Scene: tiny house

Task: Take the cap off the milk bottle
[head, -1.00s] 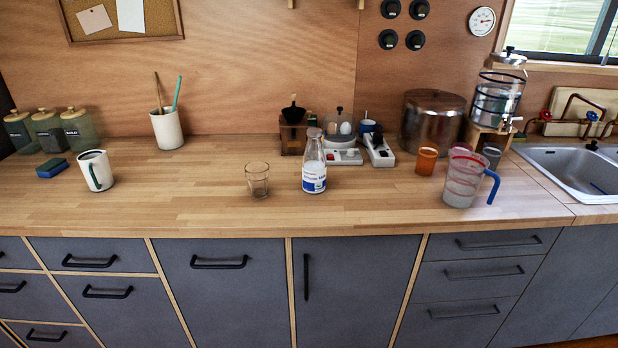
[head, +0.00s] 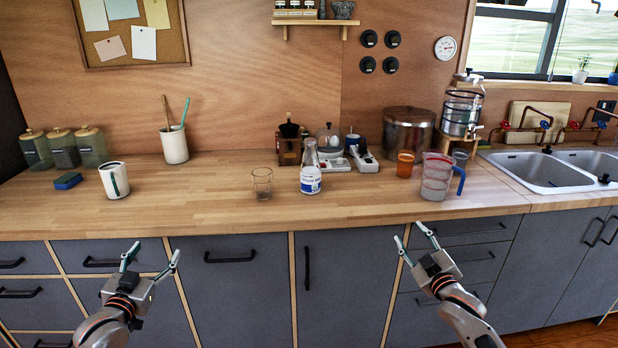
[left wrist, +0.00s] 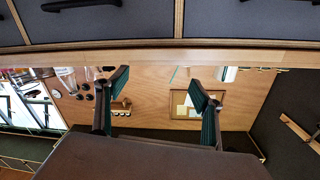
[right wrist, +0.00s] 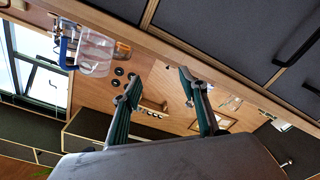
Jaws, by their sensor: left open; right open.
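The milk bottle (head: 310,178) stands upright on the wooden counter (head: 215,205), near the middle of the head view. It is clear with a blue and white label, and a cap (head: 309,143) sits on its mouth. My left gripper (head: 152,252) is open and empty, in front of the drawers and below the counter edge, left of the bottle. My right gripper (head: 412,236) is open and empty, also in front of the drawers, right of the bottle. Both are well apart from the bottle.
An empty glass (head: 262,183) stands just left of the bottle. A clear jug (head: 437,178) with a blue handle and an orange cup (head: 405,164) stand to the right. A moka pot (head: 289,146) and a scale-like appliance are behind. A white mug (head: 114,180) is at left.

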